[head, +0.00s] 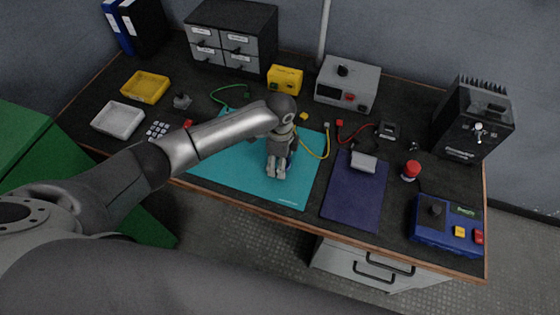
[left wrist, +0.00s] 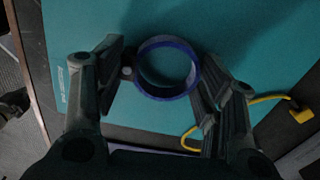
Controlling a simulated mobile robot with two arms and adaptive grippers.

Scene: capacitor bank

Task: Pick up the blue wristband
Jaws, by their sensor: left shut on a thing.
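The blue wristband (left wrist: 168,95) shows in the left wrist view as a dark blue ring, between the fingers of my left gripper (left wrist: 160,75). The gripper is shut on it, with a finger at each side of the ring and a small stud by the left finger. In the head view my left gripper (head: 277,172) is over the teal mat (head: 225,168) and hides most of the wristband. I cannot tell how far the band is above the mat. My right gripper is not in view.
A yellow cord (head: 326,146) lies at the mat's right side, close to the gripper. A purple mat (head: 352,200), a red button (head: 411,170) and a blue control box (head: 447,226) are to the right. Yellow (head: 146,87) and white (head: 118,120) trays stand left.

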